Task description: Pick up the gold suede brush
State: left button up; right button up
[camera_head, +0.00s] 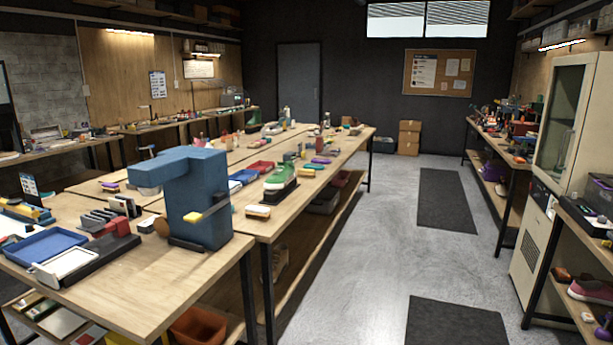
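A similar small yellowish piece (308,172) lies farther back, beside a green sneaker (280,181). Neither of my grippers is in view, and nothing is seen touching these objects.
A tall blue machine (207,195) stands on the wooden table (150,290), with a blue tray (45,247) left of it. The grey floor aisle (370,230) is clear, with dark mats (444,198). A cabinet (560,130) and shelving stand on the right.

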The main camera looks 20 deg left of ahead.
aim_at(306, 174)
jog(key=i, duration=3.25)
jog(key=i+l+u, duration=0.2)
jog(key=i, duration=0.3)
jog(key=i+u, duration=0.15)
jog(key=i, duration=0.3)
jog(key=i+l+u, duration=0.2)
jog(key=i, duration=0.25)
jog(key=i+l+u, duration=0.15)
jog(key=i+l, duration=0.25)
